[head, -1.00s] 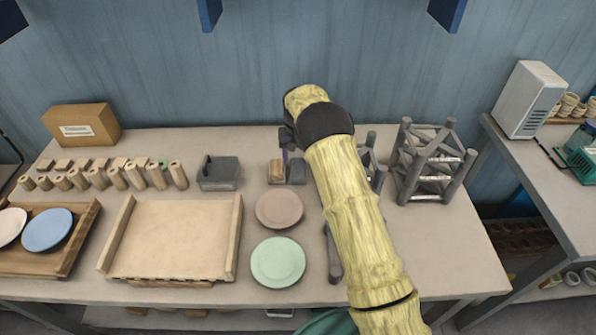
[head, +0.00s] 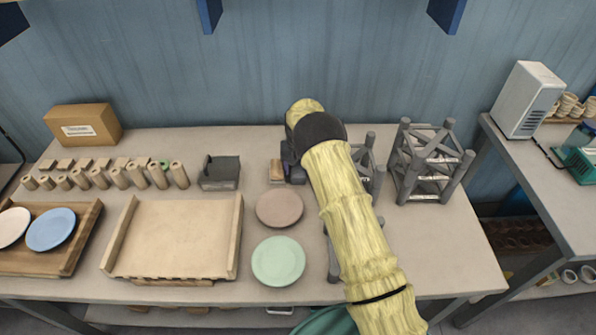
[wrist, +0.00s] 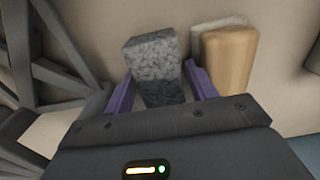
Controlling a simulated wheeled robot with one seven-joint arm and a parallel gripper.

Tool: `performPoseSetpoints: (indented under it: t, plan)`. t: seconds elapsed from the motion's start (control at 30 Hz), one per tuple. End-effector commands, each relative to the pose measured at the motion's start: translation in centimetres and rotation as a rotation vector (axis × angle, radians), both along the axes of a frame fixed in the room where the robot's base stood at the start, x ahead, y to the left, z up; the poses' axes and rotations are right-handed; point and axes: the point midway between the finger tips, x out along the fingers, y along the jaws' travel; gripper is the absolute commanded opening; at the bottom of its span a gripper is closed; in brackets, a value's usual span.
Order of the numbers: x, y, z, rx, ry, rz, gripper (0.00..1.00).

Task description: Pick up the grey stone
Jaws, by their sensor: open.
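The grey stone (wrist: 154,68) is a speckled block in the wrist view, with its near part between the two purple fingers of my gripper (wrist: 155,92). The fingers are apart, one on each side of the stone. I cannot tell whether either finger touches it. In the head view my gripper (head: 290,165) points down near the back of the table, and it and my arm hide most or all of the stone.
A wooden block (wrist: 229,62) stands close beside the right finger; it also shows in the head view (head: 277,170). Grey racks (head: 430,165) stand to the right. A pink plate (head: 280,208) and a green plate (head: 278,261) lie in front. A grey box (head: 220,173) is to the left.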

Motion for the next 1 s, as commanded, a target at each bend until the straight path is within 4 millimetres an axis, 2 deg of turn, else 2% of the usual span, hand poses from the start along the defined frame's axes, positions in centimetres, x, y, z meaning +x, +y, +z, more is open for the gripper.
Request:
performPoseSetpoints:
  t: [0.1,0.3,0.33,0.67,0.77,1.0]
  plan:
    - [0.0,0.0,0.0,0.0,0.0,0.0,0.54]
    - [0.0,0.0,0.0,0.0,0.0,0.0,0.15]
    - [0.0,0.0,0.1,0.0,-0.001,0.0,0.13]
    - [0.1,0.0,0.8,0.001,-0.003,0.0,0.14]
    - [0.1,0.0,2.1,0.001,-0.005,0.0,0.14]
    - [0.1,0.0,6.7,0.001,-0.006,0.0,0.14]
